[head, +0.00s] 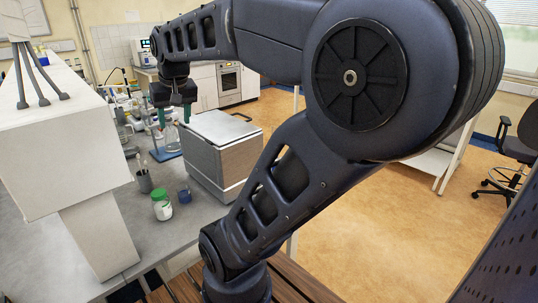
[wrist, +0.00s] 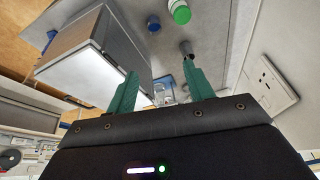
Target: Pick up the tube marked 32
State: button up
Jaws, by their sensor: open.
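My gripper (head: 174,117) is above the bench in the head view, its two green fingers pointing down, apart, with nothing seen between them. In the wrist view the open fingers of my gripper (wrist: 160,69) reach toward the bench area. A blue stand (head: 168,154) with clear glassware is just below my gripper; part of it shows between the fingers in the wrist view (wrist: 166,86). I cannot make out any tube marked 32, and no number is readable. My gripper and the box hide part of the bench.
A white and silver box (head: 222,158) stands close right of the stand. A green-lidded jar (head: 162,207), a blue cup (head: 184,195) and a grey cup with sticks (head: 144,182) stand nearer. Several glass items crowd the bench behind. The grey benchtop (head: 150,238) is clear in front.

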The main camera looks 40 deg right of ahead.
jog(key=w+d+r+m+g, duration=0.15)
jog(key=w+d+m, duration=0.35)
jog(key=d, duration=0.5)
jog(key=w+d+r+m+g, duration=0.1)
jog(key=w+d+r+m, duration=0.15)
jog(key=w+d, duration=0.6)
jog(key=s+d+f+m+g, duration=0.1)
jog(key=d+f+m, duration=0.25)
jog(key=d, duration=1.05)
jog(key=s+d+f+m+g, duration=0.1)
jog(key=d+f+m, duration=0.25)
jog(key=d, duration=1.15)
jog(key=shift+m+t, duration=0.25)
jog(key=shift+m, duration=0.2)
notch_tip(320, 180, down, 25)
jog(key=shift+f, duration=0.1)
jog(key=shift+a+f, duration=0.15)
jog(key=shift+f, duration=2.8)
jog(key=c, duration=1.1)
